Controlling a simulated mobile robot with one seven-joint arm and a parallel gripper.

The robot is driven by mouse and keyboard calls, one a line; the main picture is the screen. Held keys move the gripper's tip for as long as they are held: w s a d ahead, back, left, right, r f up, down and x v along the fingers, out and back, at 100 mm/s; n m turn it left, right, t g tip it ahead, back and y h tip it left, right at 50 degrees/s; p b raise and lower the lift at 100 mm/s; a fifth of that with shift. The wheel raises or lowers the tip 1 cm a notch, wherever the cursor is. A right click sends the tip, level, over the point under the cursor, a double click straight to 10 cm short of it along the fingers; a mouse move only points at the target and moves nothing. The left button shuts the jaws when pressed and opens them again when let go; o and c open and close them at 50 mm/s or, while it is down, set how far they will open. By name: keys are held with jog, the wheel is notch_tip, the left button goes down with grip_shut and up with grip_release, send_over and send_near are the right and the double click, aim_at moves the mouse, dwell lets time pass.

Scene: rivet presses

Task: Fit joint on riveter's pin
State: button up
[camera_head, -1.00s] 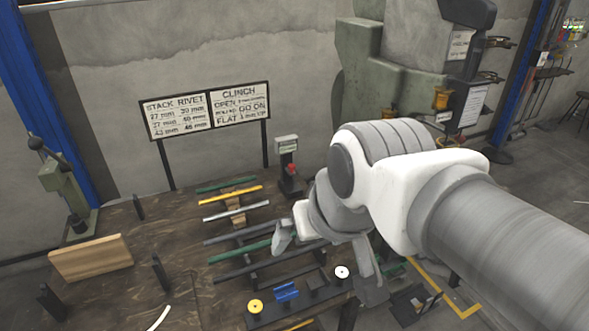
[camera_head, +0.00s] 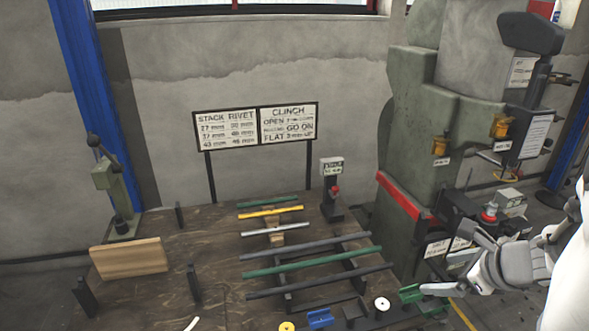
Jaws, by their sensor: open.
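My gripper (camera_head: 460,262) is at the right, open, with its fingers apart in front of the large press's lower part. I see nothing held between them. The large green press (camera_head: 411,140) stands at the back right with a red band and a dark work head; I cannot make out its pin. A lever press (camera_head: 117,190) stands at the left. I cannot tell which part is the joint. Several bars lie on the bench, including a green bar (camera_head: 312,262) on a dark rack.
A front row holds a yellow disc (camera_head: 286,327), a blue piece (camera_head: 320,317), a white disc (camera_head: 382,304) and a green piece (camera_head: 410,293). A wooden board (camera_head: 129,258) and dark uprights stand on the left. A sign (camera_head: 256,126) stands behind.

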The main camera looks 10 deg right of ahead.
jog(key=s+d+f+m+t, duration=0.1)
jog(key=s+d+f+m, duration=0.15)
jog(key=s+m, duration=0.2)
jog(key=m+b, duration=0.1)
jog(key=b, duration=0.3)
send_near(410, 288)
notch_tip(410, 288, down, 2)
jog(key=w, duration=0.1)
jog(key=shift+w+a+r+b+x, duration=0.15)
jog(key=shift+b+x, duration=0.15)
jog(key=shift+x, duration=1.35)
jog(key=shift+w+a+r+b+x, duration=0.1)
jog(key=shift+b+x, duration=0.15)
jog(key=shift+x, duration=1.4)
jog(key=c, duration=1.4)
